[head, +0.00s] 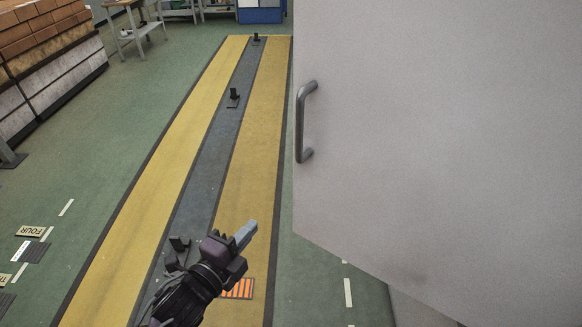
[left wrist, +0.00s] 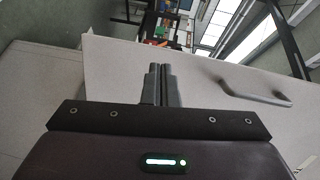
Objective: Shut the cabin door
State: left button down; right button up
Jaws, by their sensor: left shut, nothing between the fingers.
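The cabin door (head: 430,130) is a large pale grey panel that fills the right side of the head view. Its curved metal handle (head: 303,120) is near the panel's left edge. The door (left wrist: 210,105) and handle (left wrist: 255,92) also show in the left wrist view, with the handle to the right of the fingers. My left gripper (head: 248,232) is shut and empty, low in the head view, left of the door's lower edge and below the handle. In the left wrist view its fingers (left wrist: 160,80) are together in front of the panel. My right gripper is not in view.
A yellow and grey floor strip (head: 215,140) with small black fixtures (head: 233,95) runs away from me. Brick wall displays (head: 45,60) stand at the upper left, and a grey table (head: 138,30) is at the back. The green floor (head: 110,115) left of the strip is mostly clear.

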pick_arm(q)
jog(key=s+d+r+m+h, duration=0.2)
jog(key=s+d+r, duration=0.15)
jog(key=r, duration=0.45)
jog(key=p, duration=0.6)
send_near(308, 171)
jog(key=x, duration=0.5)
jog(key=shift+w+d+r, duration=0.2)
jog(key=shift+w+d, duration=0.05)
jog(key=shift+w+d+f, duration=0.2)
jog(key=shift+w+d, duration=0.1)
jog(key=shift+w, duration=0.2)
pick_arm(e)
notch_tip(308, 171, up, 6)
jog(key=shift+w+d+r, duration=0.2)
